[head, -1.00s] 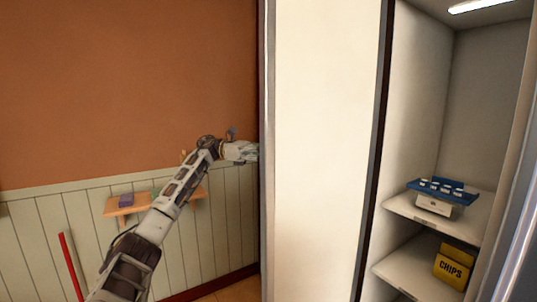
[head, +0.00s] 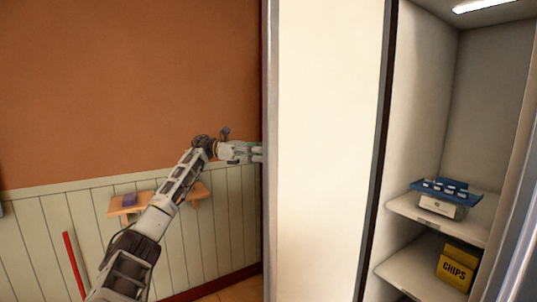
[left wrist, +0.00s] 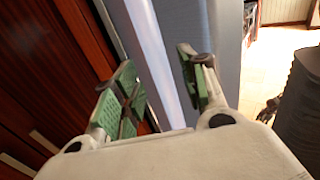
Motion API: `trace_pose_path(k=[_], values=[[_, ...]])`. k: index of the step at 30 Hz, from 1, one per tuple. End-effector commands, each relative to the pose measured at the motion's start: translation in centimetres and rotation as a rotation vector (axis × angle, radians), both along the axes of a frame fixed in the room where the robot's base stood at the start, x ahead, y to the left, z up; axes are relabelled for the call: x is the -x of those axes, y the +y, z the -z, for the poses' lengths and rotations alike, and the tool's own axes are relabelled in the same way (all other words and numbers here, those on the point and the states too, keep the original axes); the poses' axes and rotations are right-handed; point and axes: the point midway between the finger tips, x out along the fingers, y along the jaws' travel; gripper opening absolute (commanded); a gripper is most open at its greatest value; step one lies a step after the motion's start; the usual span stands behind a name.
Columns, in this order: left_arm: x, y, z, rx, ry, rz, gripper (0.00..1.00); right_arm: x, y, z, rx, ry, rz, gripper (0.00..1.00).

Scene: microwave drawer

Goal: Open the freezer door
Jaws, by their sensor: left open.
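The freezer door (head: 328,150) stands swung out from the freezer in the head view, a tall cream panel with a grey left edge, and the interior (head: 485,110) shows to its right. My left gripper (head: 261,152) is at the door's left edge, and its tips are partly hidden there. In the left wrist view my left gripper (left wrist: 160,82) is open, with green-padded fingers apart. A bright pale strip (left wrist: 152,50) of the door's edge runs between them. I cannot tell whether either finger touches it. My right gripper is not in view.
Inside the freezer, a blue tray (head: 447,192) sits on a white box on the upper shelf, and yellow chips boxes (head: 457,266) stand below. A small wooden wall shelf (head: 128,205) and a red pole (head: 76,262) are at the left, behind my arm.

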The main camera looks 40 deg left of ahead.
Motion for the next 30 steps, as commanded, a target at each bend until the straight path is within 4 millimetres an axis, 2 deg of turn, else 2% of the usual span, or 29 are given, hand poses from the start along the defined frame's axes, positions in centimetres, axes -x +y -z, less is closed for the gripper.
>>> trace_pose_path(k=[3,15,21,30], values=[[0.8,1.6,-0.1,0.001,0.000,-0.002,0.42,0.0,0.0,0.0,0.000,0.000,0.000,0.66],[2.9,5.8,0.0,0.001,0.000,-0.001,0.42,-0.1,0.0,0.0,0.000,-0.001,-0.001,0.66],[3.5,7.1,0.0,0.000,0.000,-0.001,0.42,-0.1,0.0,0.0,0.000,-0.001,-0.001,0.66],[3.8,7.7,0.0,-0.001,0.000,0.000,0.42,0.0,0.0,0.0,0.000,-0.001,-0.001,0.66]])
